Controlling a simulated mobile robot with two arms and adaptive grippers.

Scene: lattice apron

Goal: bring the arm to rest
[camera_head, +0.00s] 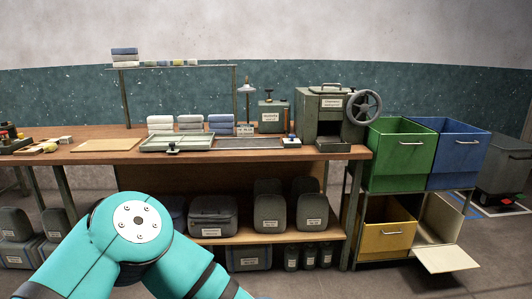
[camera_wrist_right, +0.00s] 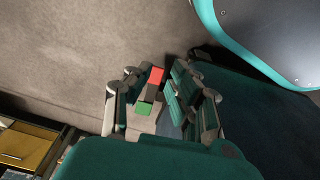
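My right gripper (camera_wrist_right: 160,100) shows in the right wrist view, its two jointed dark fingers spread apart with a gap between them. A small piece with a red patch (camera_wrist_right: 156,75) and a green patch (camera_wrist_right: 143,108) shows in that gap. I cannot tell whether it lies beyond the fingers or belongs to the gripper. No object is clearly gripped. A teal link of my own arm bends across the lower left of the head view. Neither gripper shows in the head view, and my left gripper is out of sight.
The wooden workbench (camera_head: 105,157) carries towels, a tray (camera_head: 177,143) and a grey machine with a handwheel (camera_head: 330,112). Green (camera_head: 400,154) and blue (camera_head: 457,152) bins stand right of it, above a yellow drawer (camera_head: 387,234). An open flap (camera_head: 446,259) juts out low. Floor at the lower right is clear.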

